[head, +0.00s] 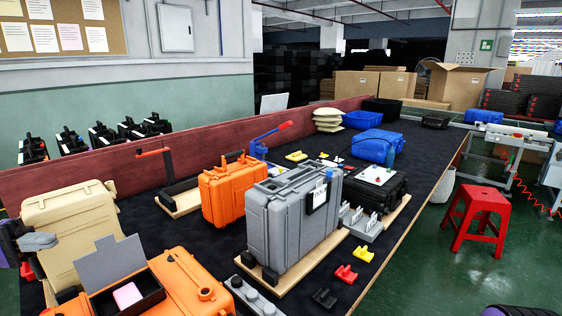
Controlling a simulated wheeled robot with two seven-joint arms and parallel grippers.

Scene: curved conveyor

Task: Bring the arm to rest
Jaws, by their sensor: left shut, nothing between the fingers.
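My left gripper (40,242) shows at the left edge of the head view, at the end of my purple and dark arm. It is shut and empty. It is in front of the left edge of a beige case (72,215); I cannot tell whether it touches the case. My right gripper is not in view.
An orange case (185,285) and a dark box with a pink item (127,294) are near the front. A grey case (292,225) stands upright mid-table, with an orange case (232,190) behind it. A red stool (477,215) stands on the floor at right.

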